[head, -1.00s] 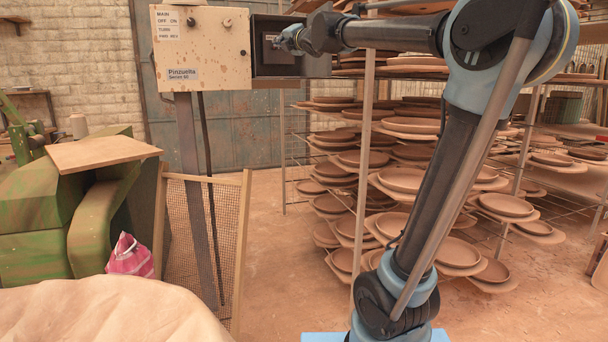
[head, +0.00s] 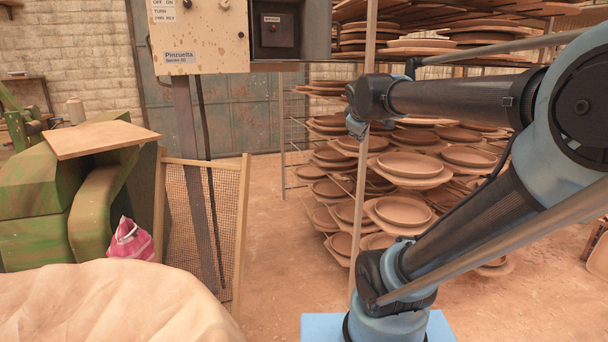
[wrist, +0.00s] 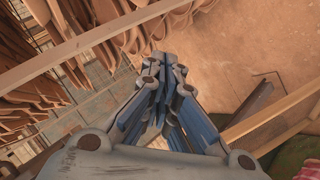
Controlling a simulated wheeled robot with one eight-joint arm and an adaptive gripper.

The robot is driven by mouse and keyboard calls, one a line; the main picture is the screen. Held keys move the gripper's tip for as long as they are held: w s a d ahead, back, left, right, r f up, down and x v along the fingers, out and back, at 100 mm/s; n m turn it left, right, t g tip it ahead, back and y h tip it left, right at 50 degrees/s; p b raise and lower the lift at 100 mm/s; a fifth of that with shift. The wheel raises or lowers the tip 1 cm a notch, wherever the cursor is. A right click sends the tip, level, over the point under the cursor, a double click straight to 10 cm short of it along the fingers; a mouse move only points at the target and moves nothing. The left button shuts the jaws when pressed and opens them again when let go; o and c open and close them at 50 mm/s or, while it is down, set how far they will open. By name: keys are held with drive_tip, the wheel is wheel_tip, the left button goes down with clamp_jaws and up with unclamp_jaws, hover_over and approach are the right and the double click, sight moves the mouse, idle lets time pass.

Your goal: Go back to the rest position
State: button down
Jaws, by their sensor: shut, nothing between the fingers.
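My gripper (head: 357,127) hangs from the end of my arm in the head view, in front of the drying racks and to the right of the control box. Its fingers point down. In the wrist view my gripper (wrist: 160,62) has its fingers closed together with nothing between them. The control box (head: 200,35), labelled Pinzuelta, stands at the upper left with its side compartment (head: 290,30) open. A small dark panel shows inside that compartment, and my gripper is clear of it.
Racks of clay plates (head: 405,165) stand behind my arm, with a thin upright post (head: 362,200) close to the gripper. A mesh frame (head: 205,215), green machine (head: 45,215), pink bag (head: 131,240) and pale cloth-like mound (head: 110,305) are at left. Some floor is bare.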

drive_tip(key=s+d+f+m+g, duration=0.3)
drive_tip(key=s+f+m, duration=0.3)
drive_tip(key=s+f, duration=0.8)
wheel_tip(320, 180, down, 2)
drive_tip(key=shift+f+g, duration=0.15)
drive_tip(key=shift+g, duration=0.75)
drive_tip(key=c, duration=2)
unclamp_jaws()
drive_tip(key=s+f+m+g, duration=0.1)
drive_tip(key=s+f, duration=0.2)
drive_tip(key=s+a+f+m+g+y, duration=0.1)
drive_tip(key=s+f, duration=0.2)
drive_tip(key=s, duration=0.1)
drive_tip(key=s+f+m+g, duration=0.1)
drive_tip(key=s+f, duration=0.3)
drive_tip(key=shift+s+a+m, duration=0.2)
drive_tip(key=shift+m, duration=0.1)
drive_tip(key=o, duration=0.3)
drive_tip(key=shift+s, duration=0.15)
drive_tip(key=shift+s, duration=0.15)
